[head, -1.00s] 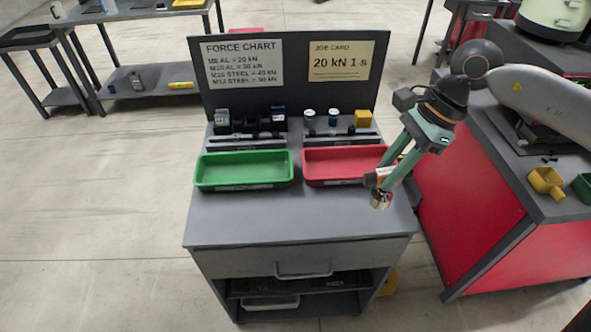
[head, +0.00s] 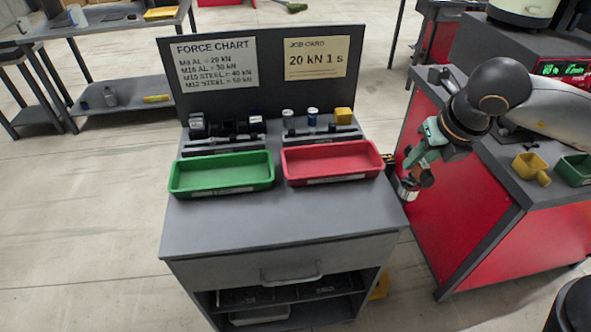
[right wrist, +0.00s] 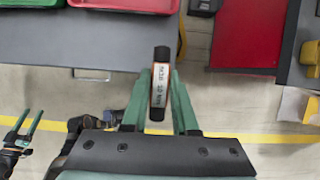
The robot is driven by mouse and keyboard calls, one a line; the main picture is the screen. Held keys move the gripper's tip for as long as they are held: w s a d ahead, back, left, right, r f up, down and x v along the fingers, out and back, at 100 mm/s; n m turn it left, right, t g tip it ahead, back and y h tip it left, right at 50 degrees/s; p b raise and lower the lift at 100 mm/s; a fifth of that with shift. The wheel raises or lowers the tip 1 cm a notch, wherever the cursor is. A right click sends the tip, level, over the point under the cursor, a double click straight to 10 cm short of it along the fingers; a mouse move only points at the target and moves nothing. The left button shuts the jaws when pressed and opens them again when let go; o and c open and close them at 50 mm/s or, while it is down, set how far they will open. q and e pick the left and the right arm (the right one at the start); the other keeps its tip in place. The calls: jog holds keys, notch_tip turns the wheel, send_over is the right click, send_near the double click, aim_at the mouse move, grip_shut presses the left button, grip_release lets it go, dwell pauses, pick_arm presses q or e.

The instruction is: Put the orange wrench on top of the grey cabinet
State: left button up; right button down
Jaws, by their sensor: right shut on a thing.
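My right gripper (head: 414,178) is shut on the orange wrench, a short tool with orange edges, dark ends and a white label. In the right wrist view the wrench (right wrist: 159,85) lies between the two green fingers. In the head view only its metallic lower end (head: 406,192) shows clearly. The grey cabinet (head: 285,222), with a drawer and open shelf, stands in the middle. The gripper and wrench are just off the cabinet's right edge, before the gap to the red cabinet. My left gripper (right wrist: 20,125) shows only in the right wrist view, its fingers apart and empty.
A green tray (head: 222,188) and a red tray (head: 333,178) stand on the grey top, with small parts and a sign board behind. The front of the top is bare. A red cabinet (head: 465,215) stands to the right, carrying a yellow scoop (head: 530,168).

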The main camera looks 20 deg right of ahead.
jog(key=w+a+f+p, duration=0.1)
jog(key=w+a+f, duration=0.1)
jog(key=w+f, duration=0.1)
jog(key=w+a+f+p, duration=0.1)
jog(key=w+a+f, duration=0.2)
jog(key=w+f, duration=0.1)
jog(key=w+a+f+p, duration=0.1)
jog(key=w+a+f, duration=0.2)
jog(key=f, duration=0.2)
jog(key=shift+w+a+f, duration=0.2)
jog(key=shift+w+f, duration=0.1)
jog(key=shift+w, duration=0.05)
jog(key=shift+f, duration=0.1)
jog(key=shift+f, duration=0.1)
jog(key=c, duration=0.7)
grip_release()
